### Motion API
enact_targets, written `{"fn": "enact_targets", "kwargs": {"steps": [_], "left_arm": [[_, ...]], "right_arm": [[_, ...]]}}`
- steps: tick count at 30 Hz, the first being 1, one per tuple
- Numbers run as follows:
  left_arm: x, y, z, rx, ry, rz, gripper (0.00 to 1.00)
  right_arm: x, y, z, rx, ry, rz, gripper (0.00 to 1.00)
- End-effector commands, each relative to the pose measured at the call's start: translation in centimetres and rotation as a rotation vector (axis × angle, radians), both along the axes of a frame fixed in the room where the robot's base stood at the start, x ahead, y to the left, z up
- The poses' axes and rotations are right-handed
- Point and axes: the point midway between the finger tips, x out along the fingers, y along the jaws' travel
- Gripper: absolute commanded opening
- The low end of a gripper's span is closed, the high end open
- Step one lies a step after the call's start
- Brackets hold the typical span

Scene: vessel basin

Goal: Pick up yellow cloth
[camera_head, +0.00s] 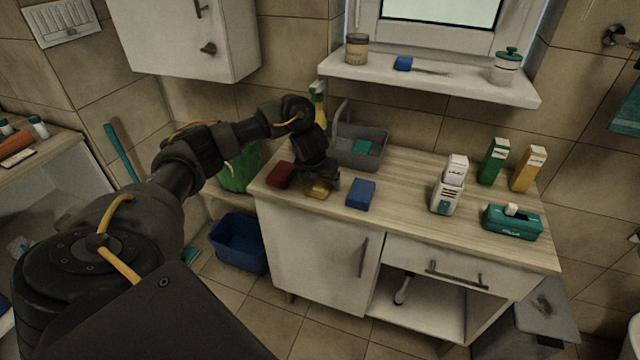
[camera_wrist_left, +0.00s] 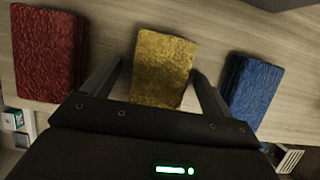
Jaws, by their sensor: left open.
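The yellow cloth (camera_head: 318,189) is a folded rectangle lying on the wooden counter between a red cloth (camera_head: 280,174) and a blue cloth (camera_head: 360,194). In the left wrist view the yellow cloth (camera_wrist_left: 161,70) lies between the two fingers of my left gripper (camera_wrist_left: 154,82), with a gap on either side. My left gripper (camera_head: 322,180) is open, low over the counter, and hides part of the yellow cloth in the head view. The red cloth (camera_wrist_left: 48,52) and blue cloth (camera_wrist_left: 251,88) lie outside the fingers. My right gripper is not in view.
A grey basket (camera_head: 360,148) stands behind the cloths. To the right are a white bottle (camera_head: 446,195), green and yellow boxes (camera_head: 528,168) and a teal tissue box (camera_head: 512,222). A blue tub (camera_head: 238,243) is on the floor. The counter's front middle is clear.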

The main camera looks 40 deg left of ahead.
Motion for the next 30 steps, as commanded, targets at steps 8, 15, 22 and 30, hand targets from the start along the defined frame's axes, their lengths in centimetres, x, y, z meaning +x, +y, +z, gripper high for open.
{"fn": "enact_targets", "kwargs": {"steps": [8, 15, 22, 30], "left_arm": [[0.0, 0.0, 0.0, 0.000, 0.000, 0.000, 0.83], [0.0, 0.0, 0.0, 0.000, 0.000, 0.000, 0.51], [0.0, 0.0, 0.0, 0.000, 0.000, 0.000, 0.37], [0.1, 0.0, 1.0, 0.001, -0.003, 0.000, 0.37]], "right_arm": [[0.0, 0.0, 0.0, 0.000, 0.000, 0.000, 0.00], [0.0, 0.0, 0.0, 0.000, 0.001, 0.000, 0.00], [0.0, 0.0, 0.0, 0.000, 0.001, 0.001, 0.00], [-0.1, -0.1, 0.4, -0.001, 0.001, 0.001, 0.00]]}}
